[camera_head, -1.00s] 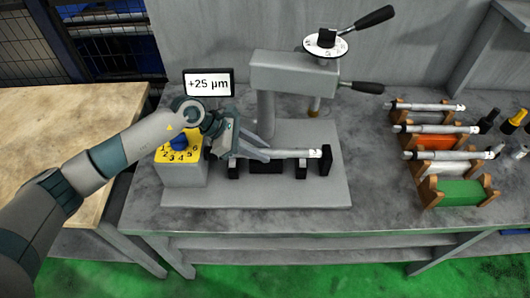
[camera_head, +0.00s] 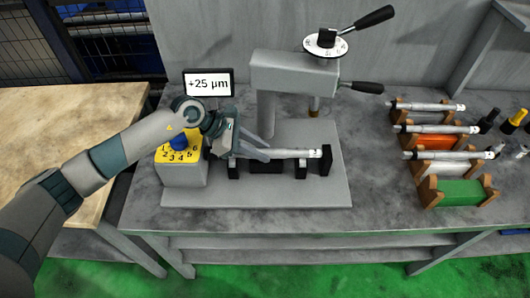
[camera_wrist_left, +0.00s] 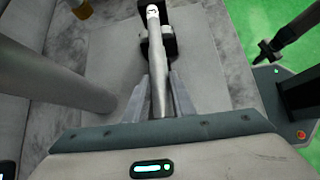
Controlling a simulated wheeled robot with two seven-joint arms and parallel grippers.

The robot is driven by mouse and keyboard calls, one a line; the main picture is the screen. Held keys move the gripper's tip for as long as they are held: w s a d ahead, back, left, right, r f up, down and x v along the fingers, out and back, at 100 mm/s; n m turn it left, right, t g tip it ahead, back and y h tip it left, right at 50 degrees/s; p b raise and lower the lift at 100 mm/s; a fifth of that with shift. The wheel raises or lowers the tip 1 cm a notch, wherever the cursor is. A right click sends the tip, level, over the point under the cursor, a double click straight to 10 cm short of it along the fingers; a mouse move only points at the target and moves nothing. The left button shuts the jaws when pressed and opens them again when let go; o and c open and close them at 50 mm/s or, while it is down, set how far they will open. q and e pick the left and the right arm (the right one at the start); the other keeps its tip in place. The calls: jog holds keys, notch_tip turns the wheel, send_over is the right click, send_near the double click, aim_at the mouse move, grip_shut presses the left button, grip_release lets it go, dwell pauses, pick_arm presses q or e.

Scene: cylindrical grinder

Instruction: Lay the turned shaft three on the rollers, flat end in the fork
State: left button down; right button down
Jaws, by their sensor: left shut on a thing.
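A silver turned shaft (camera_head: 297,153) lies lengthwise along the black supports on the grinder's grey base plate (camera_head: 335,190). My left gripper (camera_head: 262,154) is shut on its left part. The shaft's right end is at the tall black end block (camera_head: 326,160). A lower black support (camera_head: 301,171) is under the shaft, and another (camera_head: 234,171) is below the gripper. The shaft (camera_wrist_left: 158,75) also runs up between the fingers in the left wrist view. Its near end is hidden by the gripper, so I cannot tell how it sits in the fork.
The grinder head (camera_head: 290,75) overhangs behind the shaft. A yellow-topped dial box (camera_head: 180,172) and a +25 µm display (camera_head: 208,83) stand at the left. At the right, three racks hold shafts; the front green rack (camera_head: 460,192) is empty.

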aim_at(261, 150)
dwell(0.3)
pick_arm(q)
jog(key=shift+w+r, duration=0.1)
jog(key=shift+r, duration=0.15)
pick_arm(e)
jog(key=shift+f, duration=0.1)
